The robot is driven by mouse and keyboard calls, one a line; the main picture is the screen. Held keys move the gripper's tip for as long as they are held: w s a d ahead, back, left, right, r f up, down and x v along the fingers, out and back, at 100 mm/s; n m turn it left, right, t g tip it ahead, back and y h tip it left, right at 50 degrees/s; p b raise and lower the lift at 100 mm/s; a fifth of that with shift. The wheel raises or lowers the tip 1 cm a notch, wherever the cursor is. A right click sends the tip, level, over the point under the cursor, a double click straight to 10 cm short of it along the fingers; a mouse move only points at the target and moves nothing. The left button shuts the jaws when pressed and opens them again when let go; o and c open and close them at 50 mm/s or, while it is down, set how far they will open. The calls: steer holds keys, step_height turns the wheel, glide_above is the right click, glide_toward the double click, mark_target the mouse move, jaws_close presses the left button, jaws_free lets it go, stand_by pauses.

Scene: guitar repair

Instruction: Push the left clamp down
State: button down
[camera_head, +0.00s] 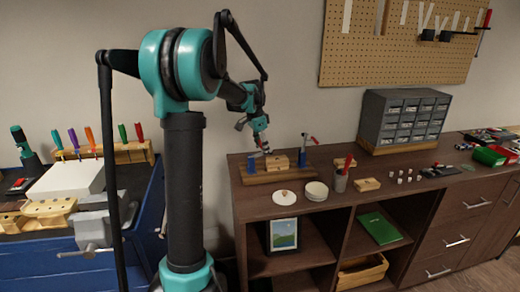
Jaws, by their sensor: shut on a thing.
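A wooden fixture board (254,178) lies on the dark brown cabinet top, with a light wooden block (278,162) on it. The left clamp (251,165) has a blue base at the board's left end. The right clamp (303,158) has a blue base at the other end, and its red-tipped handle stands up, tilted. My gripper (263,146) reaches down from above to the left clamp's handle and is shut on it. The fingers cover most of that handle, so its exact angle is hard to tell.
A white lidded dish (284,197), round coasters (316,190), a cup with a red tool (341,181) and small wooden blocks (367,184) stand right and in front. A grey drawer unit (402,121) stands behind right. A blue tool bench (50,262) is at left.

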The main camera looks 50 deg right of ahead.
steer(key=shift+s+d+f+t+y, duration=0.1)
steer(key=shift+d+f+t+y, duration=0.15)
steer(key=shift+t+y, duration=0.3)
steer(key=shift+s+d+f+t+y, duration=0.1)
steer(key=shift+d+f+t+y, duration=0.05)
steer(key=shift+f+t+y, duration=0.3)
steer(key=shift+c, duration=2.4)
jaws_free()
steer(key=shift+r, duration=0.1)
step_height(320, 180, up, 12)
steer(key=shift+s+d, duration=0.3)
steer(key=shift+d, duration=0.1)
